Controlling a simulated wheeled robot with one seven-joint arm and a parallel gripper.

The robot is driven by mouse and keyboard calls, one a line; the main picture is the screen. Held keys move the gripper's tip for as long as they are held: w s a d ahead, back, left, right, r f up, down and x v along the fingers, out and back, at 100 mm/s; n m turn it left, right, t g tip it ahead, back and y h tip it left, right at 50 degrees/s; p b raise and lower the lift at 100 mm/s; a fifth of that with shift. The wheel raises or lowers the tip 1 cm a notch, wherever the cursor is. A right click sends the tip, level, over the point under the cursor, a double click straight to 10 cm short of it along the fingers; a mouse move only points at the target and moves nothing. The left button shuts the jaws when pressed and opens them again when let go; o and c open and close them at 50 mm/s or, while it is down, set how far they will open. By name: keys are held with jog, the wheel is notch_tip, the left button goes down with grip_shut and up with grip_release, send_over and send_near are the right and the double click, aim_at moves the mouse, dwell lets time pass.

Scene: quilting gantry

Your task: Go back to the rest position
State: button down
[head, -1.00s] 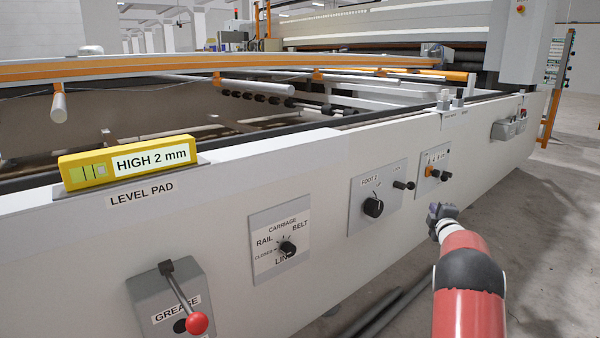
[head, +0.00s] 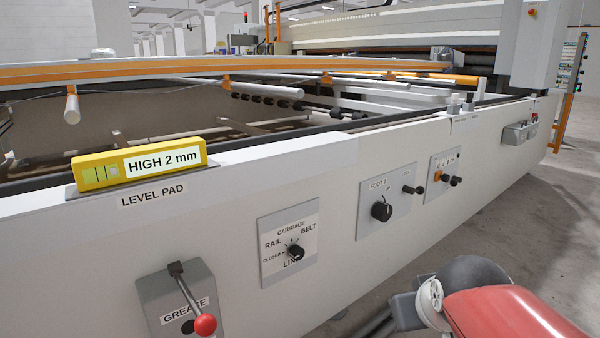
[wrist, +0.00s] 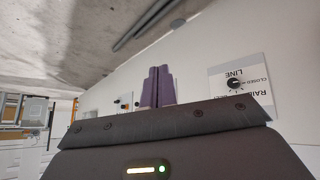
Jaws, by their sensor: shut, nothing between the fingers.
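My gripper shows in the wrist view (wrist: 158,87), its two purple fingers side by side and touching, with nothing between them. The wrist view is turned upside down. In the head view my red arm is folded at the lower right, in front of the machine's white side panel (head: 335,235), and the fingers cannot be made out there. The gripper is apart from the panel's controls. The carriage knob plate (head: 289,243) also shows in the wrist view (wrist: 240,88).
A grease lever with a red ball (head: 205,324) juts from the panel. A FOOT knob (head: 381,212) and smaller controls (head: 445,178) are farther right. A yellow level reading HIGH 2 mm (head: 140,163) sits on the level pad. Grey floor (head: 560,225) is open at right.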

jog(key=s+a+f+m+g, duration=0.15)
jog(key=s+a+f, duration=0.25)
jog(key=s, duration=0.6)
notch_tip(320, 180, up, 12)
jog(key=y+p, duration=0.1)
jog(key=p, duration=1.2)
jog(key=shift+s+d+r, duration=0.15)
jog(key=shift+r, duration=0.05)
